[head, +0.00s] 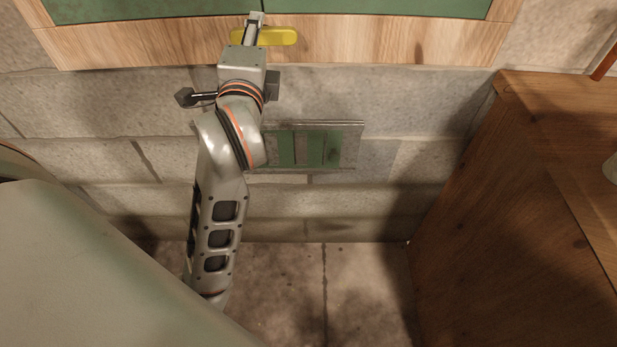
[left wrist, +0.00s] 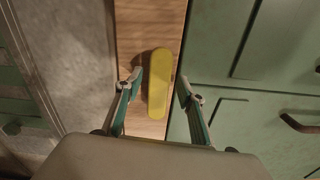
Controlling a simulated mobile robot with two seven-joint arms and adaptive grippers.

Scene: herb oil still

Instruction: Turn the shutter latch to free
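The shutter latch (head: 278,36) is a rounded yellow bar on the light wooden frame below the green shutter (head: 350,8). It lies level along the frame in the head view. In the left wrist view the latch (left wrist: 159,82) runs lengthwise along the wood strip, beside the green shutter panels (left wrist: 215,60). My left gripper (head: 254,24) is at the latch's left part in the head view. In the left wrist view my left gripper (left wrist: 160,78) is open, with one finger on each side of the latch and visible gaps. My right gripper is not in view.
A grey stone wall (head: 400,110) with a green slatted vent (head: 325,150) lies below the frame. A wooden cabinet (head: 500,200) stands at the right, and a large pale-green rounded body (head: 80,260) fills the lower left. A dark handle (left wrist: 297,124) sits on the shutter.

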